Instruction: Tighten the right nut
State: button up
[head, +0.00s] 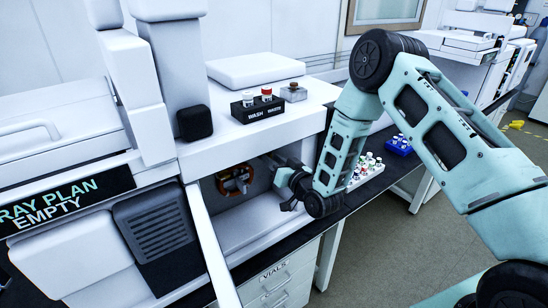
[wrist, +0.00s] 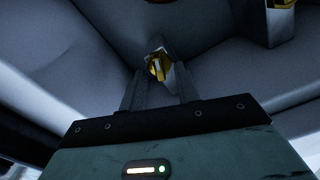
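In the wrist view a brass nut (wrist: 155,66) sits between the tips of my gripper (wrist: 156,72). The fingers appear to close on its sides, with little or no gap. A second brass fitting (wrist: 281,4) shows at the upper right edge on a grey block, partly cut off. In the head view my gripper (head: 289,196) reaches into the open front compartment of the white instrument. An orange-brown coil (head: 237,181) is inside, left of my gripper. The nuts are too small or hidden to tell in the head view.
A black rack (head: 259,108) marked WASH and WASTE stands on the ledge above the compartment. An open door panel (head: 212,245) stands at the compartment's left. A vial tray (head: 366,171) and a blue rack (head: 398,144) sit on the bench behind my arm.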

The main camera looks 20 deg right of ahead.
jog(key=shift+w, duration=0.15)
grip_shut()
jog(key=shift+b, duration=0.3)
jog(key=shift+d+f+m+b, duration=0.1)
jog(key=shift+f+m+b, duration=0.05)
jog(key=shift+m+b, duration=2.8)
jog(key=shift+d+f+m+b, duration=0.15)
jog(key=shift+m+b, duration=1.8)
jog(key=shift+m, duration=2)
jog(key=shift+a, duration=0.1)
